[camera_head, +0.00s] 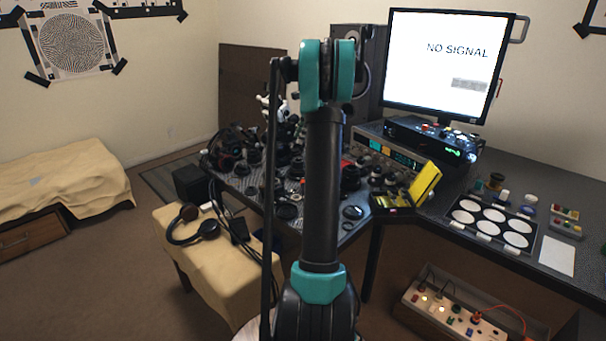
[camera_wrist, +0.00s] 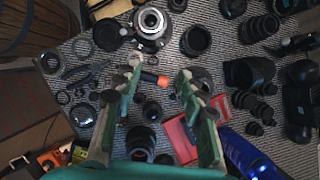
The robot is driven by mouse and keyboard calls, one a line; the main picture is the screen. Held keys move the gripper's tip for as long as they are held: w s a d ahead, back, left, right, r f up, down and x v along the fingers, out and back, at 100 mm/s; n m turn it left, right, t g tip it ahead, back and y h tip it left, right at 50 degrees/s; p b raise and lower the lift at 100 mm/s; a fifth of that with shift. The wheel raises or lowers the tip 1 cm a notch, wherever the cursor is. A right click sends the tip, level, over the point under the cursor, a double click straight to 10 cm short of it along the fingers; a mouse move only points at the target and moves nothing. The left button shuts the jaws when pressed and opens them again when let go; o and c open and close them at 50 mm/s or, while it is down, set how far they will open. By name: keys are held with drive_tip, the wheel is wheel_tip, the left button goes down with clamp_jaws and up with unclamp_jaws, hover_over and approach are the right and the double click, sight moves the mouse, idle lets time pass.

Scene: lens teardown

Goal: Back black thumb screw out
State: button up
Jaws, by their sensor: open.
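My gripper (camera_wrist: 160,72) is open in the wrist view, its two green fingers apart with grey pads at the tips and nothing held between them. It hangs above the table with the lens parts. I cannot pick out the black thumb screw for certain among the many small black parts. A silver-and-black lens (camera_wrist: 151,22) lies beyond the fingertips. An orange-ended tool (camera_wrist: 151,76) and a small black cylinder (camera_wrist: 152,110) show between the fingers. In the head view my arm hides the gripper.
A red tray (camera_wrist: 182,140) lies partly behind the right finger. Black rings and lens barrels crowd the striped mat (camera_wrist: 222,58). In the head view, an open yellow case (camera_head: 424,182), a monitor (camera_head: 446,62) and a tray of white discs (camera_head: 490,222) stand to the right.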

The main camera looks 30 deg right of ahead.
sight(283, 175)
drive_tip(key=x, duration=1.7)
drive_tip(key=shift+d+f, duration=0.1)
drive_tip(key=shift+f, duration=0.05)
clamp_jaws()
